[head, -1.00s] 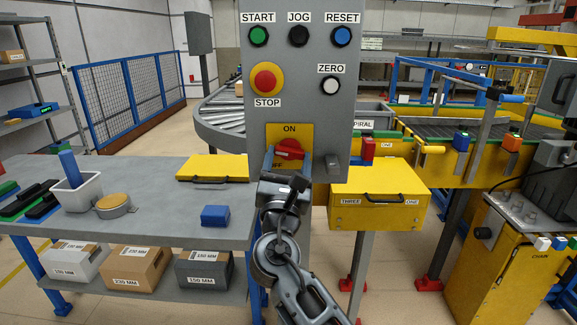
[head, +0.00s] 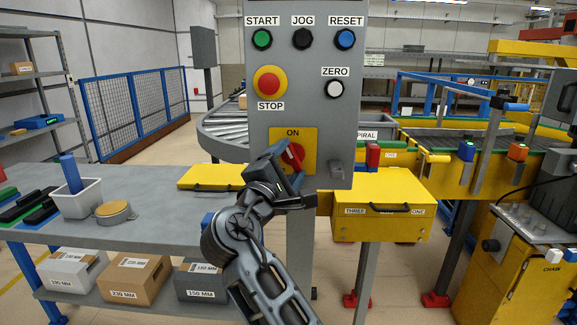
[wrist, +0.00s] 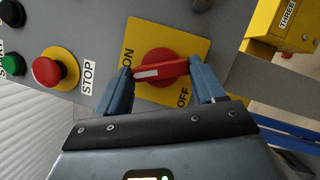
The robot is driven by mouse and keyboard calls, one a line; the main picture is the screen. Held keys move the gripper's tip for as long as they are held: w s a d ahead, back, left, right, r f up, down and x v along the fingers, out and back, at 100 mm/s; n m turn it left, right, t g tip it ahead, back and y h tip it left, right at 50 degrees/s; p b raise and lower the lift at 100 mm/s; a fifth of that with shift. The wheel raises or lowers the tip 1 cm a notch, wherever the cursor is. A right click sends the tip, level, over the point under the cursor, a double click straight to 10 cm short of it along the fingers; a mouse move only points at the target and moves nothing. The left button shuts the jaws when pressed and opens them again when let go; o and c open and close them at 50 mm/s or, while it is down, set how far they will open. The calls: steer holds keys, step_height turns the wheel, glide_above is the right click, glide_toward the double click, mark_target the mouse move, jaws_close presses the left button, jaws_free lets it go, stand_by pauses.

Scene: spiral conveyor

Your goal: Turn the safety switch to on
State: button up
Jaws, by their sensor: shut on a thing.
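The safety switch is a red knob (wrist: 163,68) with a white mark on its handle, set on a yellow plate (wrist: 187,40) marked ON and OFF. In the wrist view the white-marked end points nearly toward the ON label. In the head view the red knob (head: 292,156) shows partly behind my gripper (head: 281,164), its handle steeply tilted. My gripper's blue-grey fingers (wrist: 160,84) are shut on the handle, one at each end. OFF shows in the wrist view but is hidden in the head view.
The grey control panel (head: 303,113) carries START, JOG, RESET and ZERO buttons and a red STOP button (head: 269,82) above the switch. A grey latch (head: 336,170) is right of the plate. A grey bench (head: 150,200) stands left and a yellow box (head: 382,224) right.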

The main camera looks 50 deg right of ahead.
steer(key=m, duration=0.2)
steer(key=m+g+y, duration=0.1)
steer(key=m, duration=0.2)
steer(key=shift+r+g+y, duration=0.15)
steer(key=shift+g+y, duration=0.15)
stand_by(0.4)
steer(key=o, duration=1)
steer(key=shift+o, duration=0.2)
steer(key=v, duration=0.7)
steer(key=shift+s+a, duration=0.15)
steer(key=shift+a, duration=0.2)
